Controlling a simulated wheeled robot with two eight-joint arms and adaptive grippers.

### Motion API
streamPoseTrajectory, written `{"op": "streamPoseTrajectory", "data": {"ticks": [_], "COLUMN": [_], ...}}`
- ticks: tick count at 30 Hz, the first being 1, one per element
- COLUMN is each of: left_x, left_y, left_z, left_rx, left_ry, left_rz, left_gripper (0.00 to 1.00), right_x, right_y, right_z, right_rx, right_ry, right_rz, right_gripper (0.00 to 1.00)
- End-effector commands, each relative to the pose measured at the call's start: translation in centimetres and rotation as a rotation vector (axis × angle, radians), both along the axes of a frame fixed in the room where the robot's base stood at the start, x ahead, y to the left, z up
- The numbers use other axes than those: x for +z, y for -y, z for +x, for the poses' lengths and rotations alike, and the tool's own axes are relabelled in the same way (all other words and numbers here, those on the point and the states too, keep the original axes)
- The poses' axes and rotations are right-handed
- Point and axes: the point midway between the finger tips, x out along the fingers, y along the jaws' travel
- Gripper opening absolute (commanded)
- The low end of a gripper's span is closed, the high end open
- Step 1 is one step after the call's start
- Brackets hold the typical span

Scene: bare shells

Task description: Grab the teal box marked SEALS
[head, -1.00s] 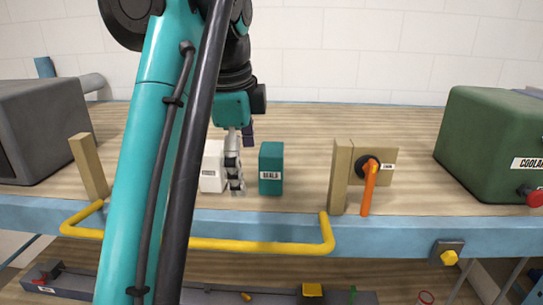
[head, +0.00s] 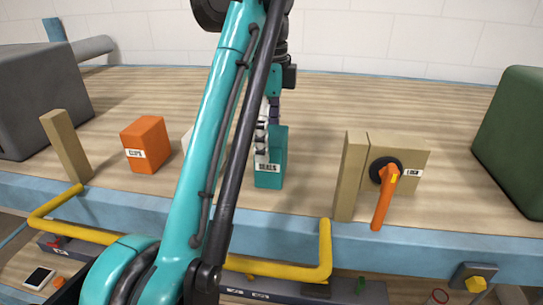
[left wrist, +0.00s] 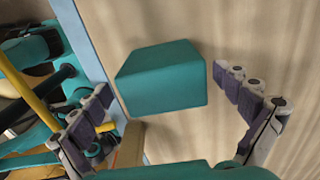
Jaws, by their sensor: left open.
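The teal box (head: 270,178) marked SEALS stands upright on the wooden bench top, near its front edge. My left gripper (head: 263,138) is over the box's left and upper side in the head view, and one finger overlaps it there. In the left wrist view the teal box (left wrist: 160,85) lies between the spread fingers of my open left gripper (left wrist: 164,80). Gaps show on both sides of it, so the fingers look apart from the box. My right gripper is in neither view.
An orange box (head: 146,140) marked CLIPS stands to the left. A white box (head: 187,140) is mostly hidden behind my arm. A wooden post (head: 350,178) and an orange-handled switch (head: 385,190) stand to the right. A yellow rail (head: 300,271) runs along the front.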

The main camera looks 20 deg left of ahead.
Motion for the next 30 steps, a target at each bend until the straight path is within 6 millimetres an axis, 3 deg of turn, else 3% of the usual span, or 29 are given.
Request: {"op": "streamPoseTrajectory", "data": {"ticks": [14, 23, 26, 30], "left_x": [-4.8, -5.3, -5.3, -5.3], "left_y": [0.5, 0.5, 0.5, 0.5], "left_z": [0.1, 0.1, 0.1, 0.1], "left_rx": [0.0, 0.0, 0.0, 0.0], "left_ry": [0.001, 0.001, 0.001, 0.001], "left_rz": [0.0, 0.0, 0.0, 0.0], "left_gripper": [1.0, 1.0, 0.79, 0.42], "right_x": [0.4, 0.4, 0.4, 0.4], "right_y": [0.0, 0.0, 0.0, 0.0], "right_z": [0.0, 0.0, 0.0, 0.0], "right_rx": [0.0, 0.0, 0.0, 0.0], "right_ry": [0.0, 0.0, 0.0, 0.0], "right_rz": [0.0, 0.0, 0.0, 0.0], "right_gripper": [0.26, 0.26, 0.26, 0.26]}}
